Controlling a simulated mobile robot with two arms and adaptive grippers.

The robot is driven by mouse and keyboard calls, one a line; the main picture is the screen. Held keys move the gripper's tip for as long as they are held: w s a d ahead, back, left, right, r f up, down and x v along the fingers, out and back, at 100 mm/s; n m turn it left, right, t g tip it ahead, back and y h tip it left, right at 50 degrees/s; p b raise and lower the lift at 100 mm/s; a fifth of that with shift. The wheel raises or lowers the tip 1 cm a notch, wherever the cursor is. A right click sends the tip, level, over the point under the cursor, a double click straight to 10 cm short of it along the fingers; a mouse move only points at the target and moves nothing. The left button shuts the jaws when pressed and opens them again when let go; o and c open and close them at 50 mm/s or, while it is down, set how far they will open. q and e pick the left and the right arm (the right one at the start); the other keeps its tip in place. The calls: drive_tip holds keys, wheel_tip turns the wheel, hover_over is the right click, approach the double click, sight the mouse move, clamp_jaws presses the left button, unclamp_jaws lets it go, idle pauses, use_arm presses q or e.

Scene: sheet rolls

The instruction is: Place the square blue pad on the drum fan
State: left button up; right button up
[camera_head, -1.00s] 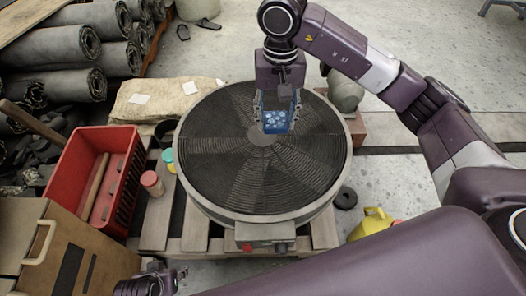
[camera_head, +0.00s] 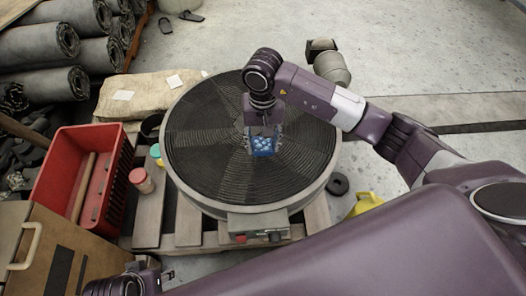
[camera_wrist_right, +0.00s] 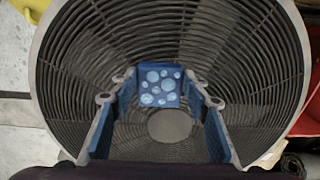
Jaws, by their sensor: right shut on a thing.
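The square blue pad (camera_head: 263,146) has pale round spots on its face. My right gripper (camera_head: 263,141) is shut on it, and the wrist view shows the pad (camera_wrist_right: 160,86) between the two fingers (camera_wrist_right: 161,98). The drum fan (camera_head: 205,150) is large and round, with a dark ringed grille facing up. The pad is over the grille near its hub; whether it touches is unclear. In the wrist view the grille (camera_wrist_right: 85,75) and hub fill the background. My left gripper (camera_head: 160,278) is partly in view at the bottom left, its jaws unclear.
The fan stands on a wooden pallet (camera_head: 148,225). A red crate (camera_head: 60,165), small jars (camera_head: 142,180) and a cardboard box (camera_head: 50,250) lie to the left. Rolled sheets (camera_head: 40,42) are at the back left. A yellow can (camera_head: 366,203) is at the right.

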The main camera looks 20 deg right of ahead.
sight(263, 147)
wheel_tip(263, 147, down, 4)
drive_tip(key=shift+r, duration=0.1)
use_arm(q)
drive_tip(key=shift+v, duration=1.1)
drive_tip(key=shift+w+b, duration=0.1)
drive_tip(key=shift+b, duration=0.2)
use_arm(e)
drive_tip(key=shift+f, duration=0.2)
drive_tip(key=o, duration=1.2)
use_arm(q)
drive_tip(key=shift+a+r, duration=0.1)
drive_tip(key=shift+r, duration=0.3)
use_arm(e)
drive_tip(key=shift+r, duration=0.1)
drive_tip(key=shift+r, duration=0.15)
use_arm(q)
wheel_tip(263, 147, down, 7)
drive_tip(key=p, duration=0.1)
drive_tip(key=shift+w+p, duration=0.3)
drive_tip(key=shift+p, duration=0.1)
use_arm(e)
wheel_tip(263, 147, up, 12)
drive_tip(key=shift+f, duration=0.1)
